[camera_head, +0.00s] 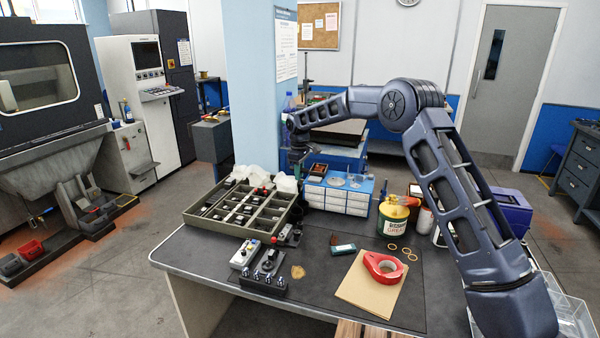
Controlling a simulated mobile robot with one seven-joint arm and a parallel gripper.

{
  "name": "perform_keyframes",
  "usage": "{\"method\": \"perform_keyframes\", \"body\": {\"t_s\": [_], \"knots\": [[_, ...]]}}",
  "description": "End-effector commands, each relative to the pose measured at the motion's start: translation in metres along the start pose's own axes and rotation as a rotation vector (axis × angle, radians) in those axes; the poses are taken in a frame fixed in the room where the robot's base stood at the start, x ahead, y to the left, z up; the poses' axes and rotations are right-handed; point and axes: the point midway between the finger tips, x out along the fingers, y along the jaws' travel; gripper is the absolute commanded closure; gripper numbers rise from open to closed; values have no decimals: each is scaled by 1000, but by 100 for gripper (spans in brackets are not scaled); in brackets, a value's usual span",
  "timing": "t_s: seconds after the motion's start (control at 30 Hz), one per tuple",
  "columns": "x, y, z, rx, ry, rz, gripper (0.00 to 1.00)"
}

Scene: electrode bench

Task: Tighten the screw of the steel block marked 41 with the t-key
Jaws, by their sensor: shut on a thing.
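My gripper (298,168) is at the end of my arm, above the back right of the compartment tray (213,228). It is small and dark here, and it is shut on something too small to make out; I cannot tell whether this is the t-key. The olive tray holds several small dark and metal pieces in its compartments. No marking can be read, so I cannot tell which piece is the steel block marked 41. A dark holder (262,285) with several upright metal pieces stands in front of the tray.
A blue and white drawer unit (338,199) stands right of the tray. The front middle of the bench (318,290) is clear.

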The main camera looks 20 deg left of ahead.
Motion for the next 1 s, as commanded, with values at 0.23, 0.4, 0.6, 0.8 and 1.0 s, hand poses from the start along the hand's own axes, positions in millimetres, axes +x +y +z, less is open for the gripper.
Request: {"method": "perform_keyframes", "body": {"t_s": [0.23, 0.4, 0.6, 0.8, 1.0], "knots": [[19, -18, -6, 329, -1, 0, 100], [32, -29, -9, 587, -1, 0, 100], [45, -42, -13, 892, -1, 0, 100], [57, -54, -15, 1202, -2, 0, 100], [67, -65, -17, 1513, -1, 0, 100]]}}
